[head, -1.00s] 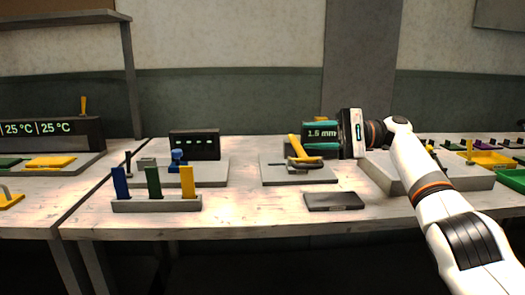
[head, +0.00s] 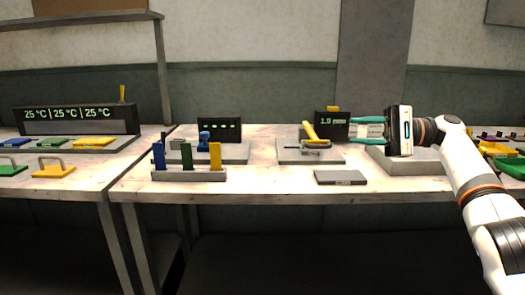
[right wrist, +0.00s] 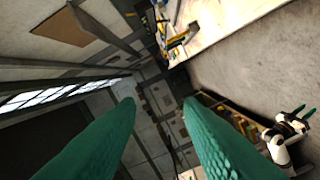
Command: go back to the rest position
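My right gripper (head: 370,129) has teal fingers and is held out level above the table, pointing left in the head view. Its fingers are apart with nothing between them. In the right wrist view the same two teal fingers (right wrist: 160,125) stand wide apart over a distant room, with no object between them. The right gripper is in front of and beside the 1.5 mm display (head: 332,124). My left gripper is not in the head view.
The table (head: 270,185) bears a rack (head: 188,174) with blue, green and yellow upright pieces, a station with a yellow lever (head: 311,132), a flat dark grey box (head: 340,177) and a grey block (head: 405,162). A 25 °C display (head: 75,120) stands at left. The front strip is mostly clear.

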